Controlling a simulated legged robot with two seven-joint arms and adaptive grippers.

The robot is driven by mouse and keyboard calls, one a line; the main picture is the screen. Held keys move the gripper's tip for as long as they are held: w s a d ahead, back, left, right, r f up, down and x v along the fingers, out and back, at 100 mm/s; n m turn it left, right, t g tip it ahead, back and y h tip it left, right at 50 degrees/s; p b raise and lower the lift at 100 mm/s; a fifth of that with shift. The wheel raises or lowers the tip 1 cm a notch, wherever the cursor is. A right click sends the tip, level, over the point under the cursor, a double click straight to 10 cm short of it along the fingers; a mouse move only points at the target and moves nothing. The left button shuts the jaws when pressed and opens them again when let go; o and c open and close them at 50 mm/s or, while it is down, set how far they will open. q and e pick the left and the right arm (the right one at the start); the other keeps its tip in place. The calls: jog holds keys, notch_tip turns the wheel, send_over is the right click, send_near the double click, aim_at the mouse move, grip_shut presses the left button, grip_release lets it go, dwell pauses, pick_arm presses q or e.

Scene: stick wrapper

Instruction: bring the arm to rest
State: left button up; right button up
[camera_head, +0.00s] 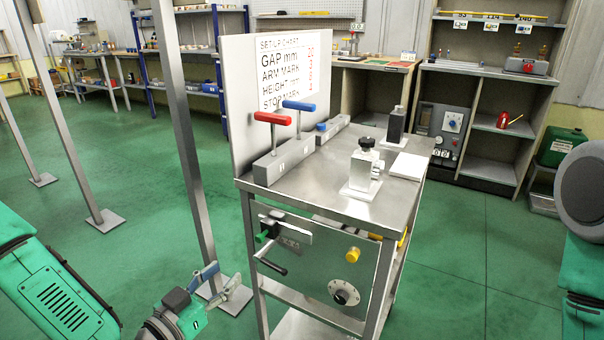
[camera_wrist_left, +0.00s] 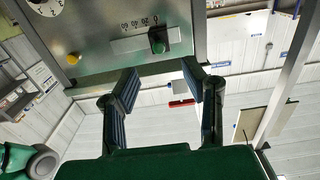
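My left gripper (camera_head: 227,275) is at the lower middle of the head view, beside the front left leg of the steel cart (camera_head: 353,226). In the left wrist view its two fingers (camera_wrist_left: 160,70) stand apart with nothing between them, so it is open and empty. Beyond the fingertips the wrist view shows the cart's front panel with a slider scale and a green knob (camera_wrist_left: 157,42). In the head view this green knob (camera_head: 262,236) sits at the panel's left. The gripper is apart from it. My right gripper is not in view; only part of my right arm shows at the right edge.
The cart top carries a grey block with red (camera_head: 272,118) and blue (camera_head: 298,106) T-handles, a small metal fixture (camera_head: 361,170) and a white plate (camera_head: 409,166). A black lever (camera_head: 270,266) juts from the panel. A grey post (camera_head: 185,130) stands left of the cart.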

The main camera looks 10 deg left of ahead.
pick_arm(q)
jog(key=s+d+f+g+p, duration=0.3)
jog(key=s+d+f+g, duration=0.2)
jog(key=s+f+g, duration=0.65)
jog(key=s+a+f+n+g+y, duration=0.1)
jog(key=s+a+g+y, duration=0.1)
jog(key=s+a, duration=0.3)
jog(key=s+a+f+n+g+y+p, duration=0.1)
jog(key=s+a+y, duration=0.3)
jog(key=s, duration=0.6)
jog(key=shift+a+f+n+g, duration=0.65)
jog(key=shift+f+n+g, duration=0.1)
jog(key=shift+g, duration=0.1)
jog(key=shift+w+d, duration=0.1)
jog(key=shift+w, duration=0.05)
dwell(1.1)
